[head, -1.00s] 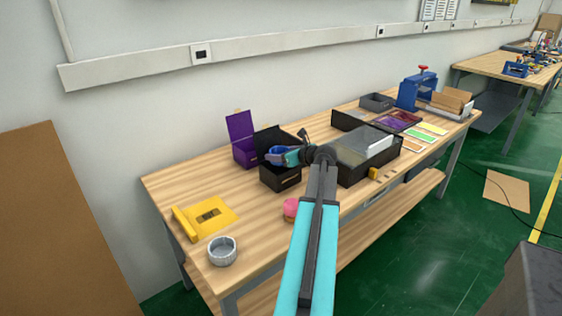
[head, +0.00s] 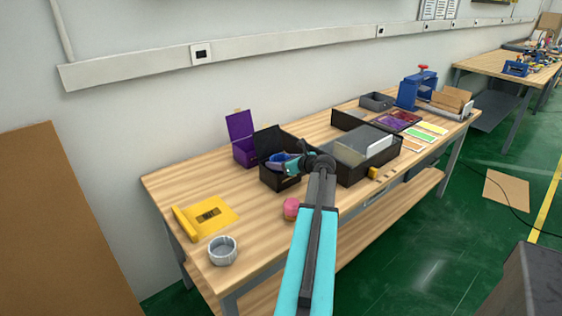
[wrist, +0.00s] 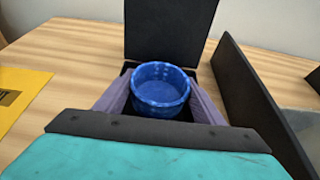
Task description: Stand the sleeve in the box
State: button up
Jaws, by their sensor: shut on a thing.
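The sleeve is a round, ribbed blue ring (wrist: 161,88), upright with its open top toward the wrist camera. My gripper (wrist: 160,80) is shut on it, one grey finger on each side. The black box (head: 277,181) stands on the table with its lid (wrist: 170,28) raised at the back. In the head view the sleeve (head: 275,161) is at the box's opening, partly hidden by my gripper (head: 289,164). Whether it touches the box floor cannot be seen.
An open purple box (head: 240,140) stands behind left. A large black bin (head: 352,172) is close on the right.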

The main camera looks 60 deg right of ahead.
jog(key=shift+f, duration=0.4)
jog(key=o, duration=0.7)
jog(key=shift+r, duration=0.15)
jog(key=shift+r, duration=0.55)
jog(key=b+v, duration=0.1)
jog(key=v, duration=1.1)
